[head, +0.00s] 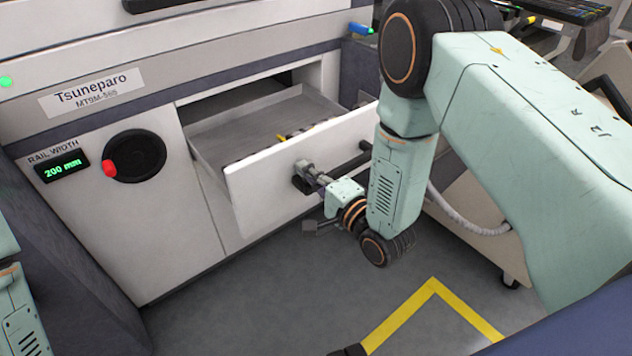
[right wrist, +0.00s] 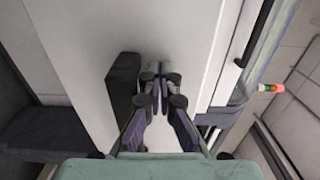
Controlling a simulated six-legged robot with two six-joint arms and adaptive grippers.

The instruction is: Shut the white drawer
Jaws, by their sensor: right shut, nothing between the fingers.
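The white drawer (head: 258,186) stands open, pulled out of the white machine cabinet. Its grey tray shows behind the front panel, with a small yellow and dark item (head: 283,138) inside. A dark bar handle (head: 349,165) runs across the front panel. My right gripper (head: 304,169) is shut and empty, with its tips at the drawer front beside the handle. In the right wrist view the shut fingers (right wrist: 158,70) point at the white panel, and the dark handle (right wrist: 123,90) is just left of them. I cannot tell whether the tips touch the panel. My left gripper is not in view.
A black dial (head: 140,157) with a red knob and a green display (head: 62,170) are on the cabinet left of the drawer. A blue-green item (head: 361,29) sits on the ledge above. The grey floor below is open, with yellow marking (head: 433,284).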

